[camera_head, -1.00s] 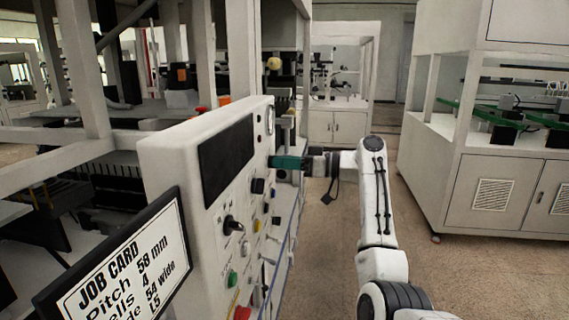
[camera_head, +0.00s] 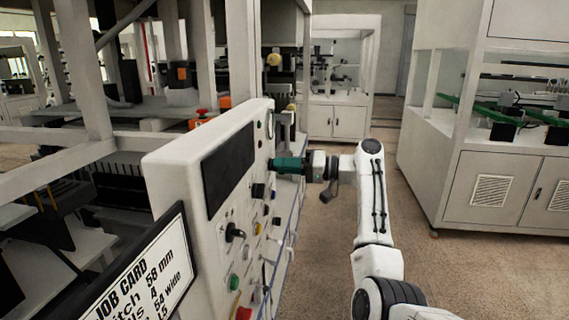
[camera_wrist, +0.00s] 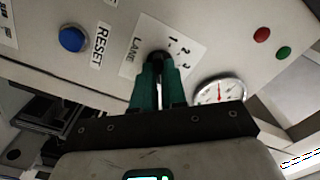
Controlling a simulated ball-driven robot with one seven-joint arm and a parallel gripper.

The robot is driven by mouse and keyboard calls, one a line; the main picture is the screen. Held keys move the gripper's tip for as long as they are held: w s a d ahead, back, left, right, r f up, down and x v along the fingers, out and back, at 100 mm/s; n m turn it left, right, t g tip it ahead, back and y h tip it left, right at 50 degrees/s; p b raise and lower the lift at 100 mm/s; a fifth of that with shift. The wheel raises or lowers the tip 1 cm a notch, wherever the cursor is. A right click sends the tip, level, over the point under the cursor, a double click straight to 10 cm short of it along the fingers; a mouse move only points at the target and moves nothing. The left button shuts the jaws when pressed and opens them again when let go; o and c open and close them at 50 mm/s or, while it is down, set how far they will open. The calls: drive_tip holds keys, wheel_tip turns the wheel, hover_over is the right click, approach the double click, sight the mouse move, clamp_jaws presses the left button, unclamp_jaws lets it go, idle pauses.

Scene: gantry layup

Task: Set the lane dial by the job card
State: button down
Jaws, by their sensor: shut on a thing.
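The lane dial (camera_wrist: 158,57) is a dark knob on the pale panel, beside a LANE label (camera_wrist: 133,50) with the marks 1, 2 and 3. My gripper (camera_wrist: 158,68) has its green fingers shut on the dial from either side. They hide much of the knob, so its pointer cannot be read. In the head view my gripper (camera_head: 277,165) reaches the panel's far end from the right. The job card (camera_head: 150,278) stands at the lower left, cut by the frame edge. It shows 58 mm, 4 and 54 wide; its last line is cropped and unclear.
A blue RESET button (camera_wrist: 72,39), a gauge (camera_wrist: 220,92), and red (camera_wrist: 261,34) and green (camera_wrist: 283,53) buttons or lamps surround the dial. The control panel (camera_head: 180,185) carries several more knobs. Open floor (camera_head: 330,235) lies to its right, before a white cabinet (camera_head: 490,185).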

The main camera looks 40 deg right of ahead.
idle(0.3)
drive_tip(key=c, duration=1.2)
unclamp_jaws()
drive_tip(key=b+v, duration=0.3)
drive_tip(key=v, duration=0.7)
drive_tip(key=shift+s+d, duration=0.3)
